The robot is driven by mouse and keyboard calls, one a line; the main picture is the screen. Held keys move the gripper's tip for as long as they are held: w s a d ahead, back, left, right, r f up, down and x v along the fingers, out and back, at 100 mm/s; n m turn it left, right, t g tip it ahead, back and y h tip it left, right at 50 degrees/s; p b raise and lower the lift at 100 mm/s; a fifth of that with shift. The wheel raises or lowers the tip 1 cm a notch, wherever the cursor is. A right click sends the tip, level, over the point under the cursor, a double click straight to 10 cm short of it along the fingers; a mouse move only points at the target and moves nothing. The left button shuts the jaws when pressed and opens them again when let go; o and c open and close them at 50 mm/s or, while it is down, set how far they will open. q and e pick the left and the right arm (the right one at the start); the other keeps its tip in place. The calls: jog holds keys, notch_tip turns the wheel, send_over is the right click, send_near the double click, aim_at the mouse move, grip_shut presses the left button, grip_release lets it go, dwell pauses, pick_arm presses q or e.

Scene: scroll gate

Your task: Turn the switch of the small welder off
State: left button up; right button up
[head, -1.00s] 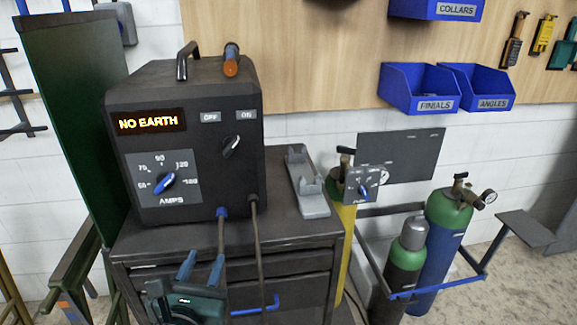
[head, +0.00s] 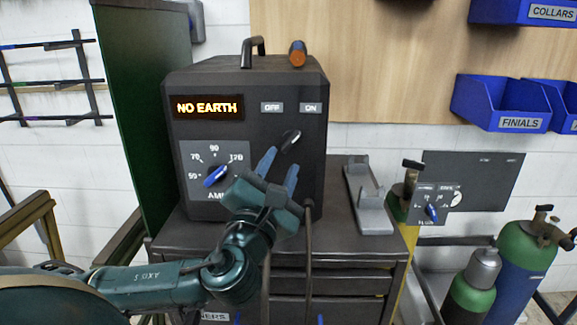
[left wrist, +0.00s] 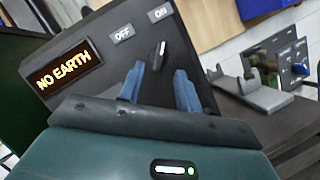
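The small welder (head: 240,130) is a black box with a lit "NO EARTH" display (head: 209,107). Its black switch (head: 291,140) sits below the OFF and ON labels and points up and right, toward ON; it also shows in the left wrist view (left wrist: 159,55). My left gripper (head: 281,168) is in front of the panel, just below the switch in the picture. Its two blue fingers are apart and empty; in the left wrist view (left wrist: 158,85) the switch appears above the gap between them. I see no contact with it. My right gripper is not in view.
The AMPS dial (head: 215,176) is left of my gripper, which partly covers its label. A grey holder (head: 368,196) stands on the cart top (head: 335,210) at right. Gas cylinders (head: 520,265) stand farther right; a green screen (head: 145,110) is at left.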

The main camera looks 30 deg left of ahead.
aim_at(290, 145)
pick_arm(q)
jog(key=p+x, duration=0.1)
jog(key=x, duration=0.3)
jog(key=shift+w+r+p, duration=0.1)
jog(key=shift+r+p, duration=0.05)
jog(key=shift+p, duration=0.15)
jog(key=shift+w+a+r, duration=0.1)
jog(key=shift+w+a, duration=0.05)
jog(key=shift+w, duration=0.3)
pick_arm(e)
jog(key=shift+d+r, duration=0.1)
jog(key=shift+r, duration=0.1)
pick_arm(q)
jog(key=shift+c, duration=0.5)
grip_shut()
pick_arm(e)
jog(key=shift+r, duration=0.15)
